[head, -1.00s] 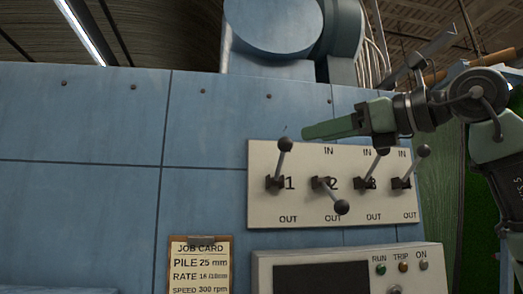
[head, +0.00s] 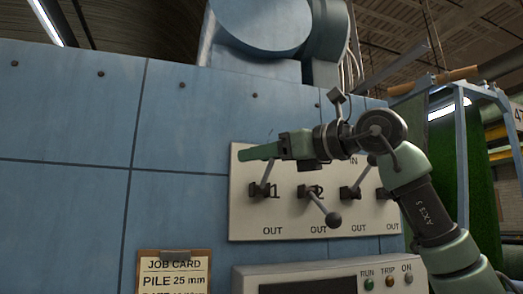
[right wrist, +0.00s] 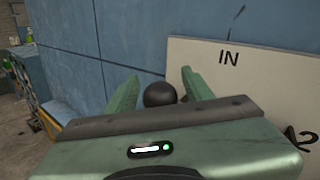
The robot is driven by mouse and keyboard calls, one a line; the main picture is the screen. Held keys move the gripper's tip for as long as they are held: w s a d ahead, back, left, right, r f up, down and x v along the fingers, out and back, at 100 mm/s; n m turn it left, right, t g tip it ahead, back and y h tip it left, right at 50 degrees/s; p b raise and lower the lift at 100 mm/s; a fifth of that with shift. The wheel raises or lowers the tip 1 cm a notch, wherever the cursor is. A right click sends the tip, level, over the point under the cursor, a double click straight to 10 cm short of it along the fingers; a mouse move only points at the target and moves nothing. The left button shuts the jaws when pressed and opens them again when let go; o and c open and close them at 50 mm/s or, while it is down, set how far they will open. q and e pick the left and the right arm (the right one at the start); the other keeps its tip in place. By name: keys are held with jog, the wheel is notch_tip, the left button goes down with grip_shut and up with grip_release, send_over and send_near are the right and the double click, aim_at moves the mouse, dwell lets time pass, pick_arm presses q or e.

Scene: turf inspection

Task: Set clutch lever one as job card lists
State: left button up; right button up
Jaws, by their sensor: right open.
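Clutch lever one (head: 265,175) is on the white lever panel (head: 240,215), with its rod tilted up toward IN. My right gripper (head: 245,153) covers its knob in the head view. In the right wrist view, the dark round knob (right wrist: 160,94) shows between the two spread green fingers of my right gripper (right wrist: 160,76). The gripper is open; contact with the knob cannot be told. The job card (head: 175,282) hangs below the panel at left. It reads PILE 25 mm; its lower lines are cut off. My left gripper is out of view.
Lever two (head: 323,208) points down toward OUT, close right of lever one. Lever three (head: 358,180) points up; lever four is mostly hidden by my right arm. A control box (head: 250,272) with RUN, TRIP and ON lights juts out below. The blue wall (head: 75,130) at left is clear.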

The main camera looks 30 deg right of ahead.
jog(key=shift+s+d+r, duration=0.1)
jog(key=shift+s+d, duration=0.05)
jog(key=shift+s, duration=0.15)
grip_shut()
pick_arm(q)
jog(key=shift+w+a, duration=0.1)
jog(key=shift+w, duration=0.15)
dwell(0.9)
